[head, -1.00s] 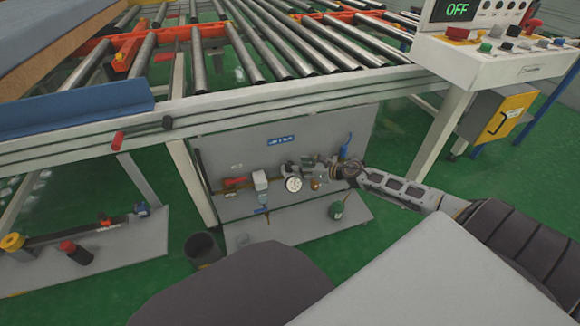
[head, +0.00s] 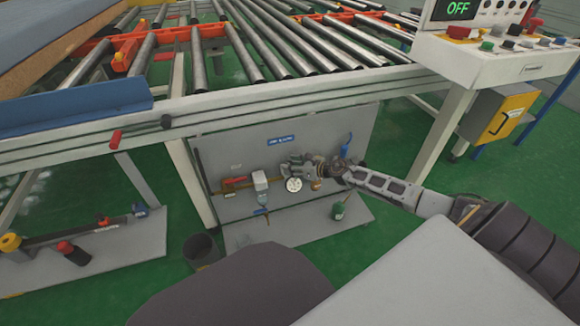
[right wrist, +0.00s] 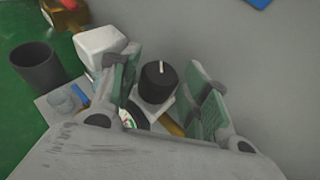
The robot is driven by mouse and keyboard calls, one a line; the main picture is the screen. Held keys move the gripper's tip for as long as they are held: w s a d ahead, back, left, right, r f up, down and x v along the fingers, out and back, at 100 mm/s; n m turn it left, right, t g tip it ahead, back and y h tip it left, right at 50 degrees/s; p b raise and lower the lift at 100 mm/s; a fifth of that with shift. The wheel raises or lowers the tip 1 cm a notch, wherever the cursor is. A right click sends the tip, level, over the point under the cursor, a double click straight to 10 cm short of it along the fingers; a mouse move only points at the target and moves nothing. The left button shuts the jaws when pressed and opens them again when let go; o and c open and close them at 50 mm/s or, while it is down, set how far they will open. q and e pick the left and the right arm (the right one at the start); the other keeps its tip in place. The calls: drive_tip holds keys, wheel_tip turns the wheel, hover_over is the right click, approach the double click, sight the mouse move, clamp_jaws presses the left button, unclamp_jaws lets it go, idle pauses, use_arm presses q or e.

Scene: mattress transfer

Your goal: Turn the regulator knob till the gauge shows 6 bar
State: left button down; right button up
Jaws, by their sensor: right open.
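The regulator knob (right wrist: 158,85) is black with a white mark on its top and shows in the right wrist view. My right gripper (right wrist: 163,77) is open, with one green-padded finger on each side of the knob; whether the pads touch it I cannot tell. In the head view my right gripper (head: 325,168) is at the regulator on the grey panel, and its fingers cover the knob. The round white gauge (head: 294,185) is just left of it; its needle is too small to read. In the right wrist view the gauge (right wrist: 129,118) is mostly hidden behind a finger. My left gripper is not in view.
A white-bowled unit (head: 260,181) sits on the pipe left of the gauge. A dark bin (head: 201,249) stands on the floor at the left, and a green can (head: 338,211) on the lower plate. The roller conveyor frame (head: 290,103) runs above the panel.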

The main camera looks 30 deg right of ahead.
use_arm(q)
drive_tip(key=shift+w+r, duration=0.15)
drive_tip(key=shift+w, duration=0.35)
use_arm(e)
drive_tip(key=shift+x, duration=0.75)
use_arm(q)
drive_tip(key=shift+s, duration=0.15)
